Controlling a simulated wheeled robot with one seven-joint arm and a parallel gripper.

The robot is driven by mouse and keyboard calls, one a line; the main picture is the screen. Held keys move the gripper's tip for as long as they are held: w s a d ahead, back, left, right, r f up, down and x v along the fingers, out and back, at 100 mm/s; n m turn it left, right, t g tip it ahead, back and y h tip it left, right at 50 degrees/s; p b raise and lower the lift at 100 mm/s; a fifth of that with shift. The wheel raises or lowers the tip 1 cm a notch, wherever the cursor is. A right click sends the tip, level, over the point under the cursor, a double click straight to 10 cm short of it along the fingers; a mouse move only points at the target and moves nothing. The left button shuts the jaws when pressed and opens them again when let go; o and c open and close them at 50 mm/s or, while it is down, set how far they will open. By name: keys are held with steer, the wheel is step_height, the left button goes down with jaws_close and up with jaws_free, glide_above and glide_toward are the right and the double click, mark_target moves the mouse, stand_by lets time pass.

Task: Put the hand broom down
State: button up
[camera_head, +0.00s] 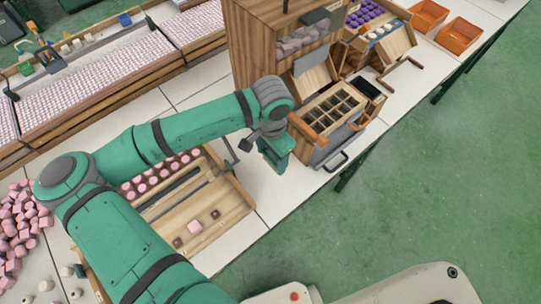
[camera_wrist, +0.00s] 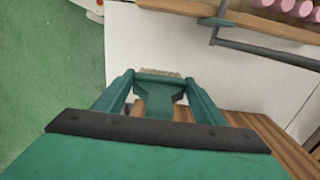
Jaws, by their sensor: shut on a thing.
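My gripper (camera_head: 275,158) is over the white table, between the wooden tray and the wooden cabinet. In the wrist view my gripper (camera_wrist: 157,84) points away from the camera and is shut on the hand broom. Only the broom's pale beige bristles (camera_wrist: 158,72) show, just past the fingertips. Its handle is hidden by the fingers and palm. In the head view I cannot make out the broom behind my gripper. Whether the bristles touch the table is not clear.
The wooden tray (camera_head: 243,205) with pink pieces and a metal handle bar (camera_wrist: 265,52) lies to the left. The wooden cabinet (camera_head: 248,50) and a compartment box (camera_head: 330,110) stand close behind and right. Bare white tabletop (camera_head: 285,200) lies in front, up to the table edge.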

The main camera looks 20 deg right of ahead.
mark_target(270, 157)
steer(key=w+f, duration=0.2)
steer(key=w+d+f, duration=0.1)
steer(key=f, duration=0.2)
steer(key=shift+w, duration=0.4)
steer(key=shift+f, duration=1.45)
steer(key=shift+f, duration=0.1)
steer(key=o, duration=1.1)
step_height(270, 157, up, 12)
steer(key=shift+r, duration=0.1)
